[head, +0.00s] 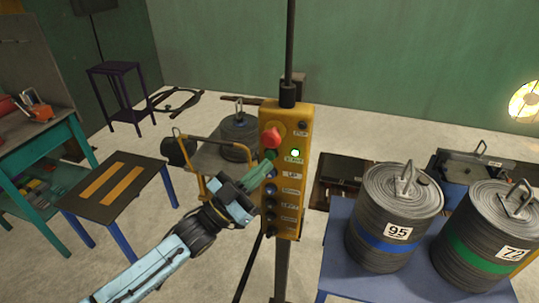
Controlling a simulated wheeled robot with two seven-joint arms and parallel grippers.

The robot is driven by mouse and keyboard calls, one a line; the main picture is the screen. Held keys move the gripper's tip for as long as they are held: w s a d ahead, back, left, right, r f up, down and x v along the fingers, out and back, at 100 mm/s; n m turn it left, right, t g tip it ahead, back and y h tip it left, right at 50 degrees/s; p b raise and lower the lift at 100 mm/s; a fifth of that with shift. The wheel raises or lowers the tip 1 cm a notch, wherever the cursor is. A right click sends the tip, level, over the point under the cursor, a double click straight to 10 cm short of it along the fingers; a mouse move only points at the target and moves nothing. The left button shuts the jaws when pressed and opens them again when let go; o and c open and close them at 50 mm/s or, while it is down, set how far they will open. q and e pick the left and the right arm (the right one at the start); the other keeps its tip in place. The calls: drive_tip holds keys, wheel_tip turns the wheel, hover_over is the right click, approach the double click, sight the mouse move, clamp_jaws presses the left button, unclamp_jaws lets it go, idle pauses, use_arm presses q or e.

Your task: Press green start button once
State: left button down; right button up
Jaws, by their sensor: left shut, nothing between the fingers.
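A yellow control box (290,130) hangs upright on a dark pole in the middle of the head view. It has a red mushroom button (270,137) at the upper left and a column of smaller buttons below. The green start button (270,154) sits just under the red one, beside the start label. My left gripper (266,170) is shut and empty, with greenish fingers pointing up at the box, just below the start button. I cannot tell whether the fingertips touch the box. My right gripper is out of view.
Two grey ribbed drums, marked 95 (385,210) and 72 (480,225), stand on a blue table at the right. A yellow-railed cart (205,160) with another drum stands behind my left gripper. A low table (90,205) stands at the left.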

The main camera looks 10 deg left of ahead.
use_arm(q)
drive_tip(key=shift+s, duration=0.1)
drive_tip(key=s+p, duration=0.2)
drive_tip(key=s, duration=0.2)
drive_tip(key=shift+s+a, duration=0.1)
drive_tip(key=shift+s, duration=0.3)
idle(0.5)
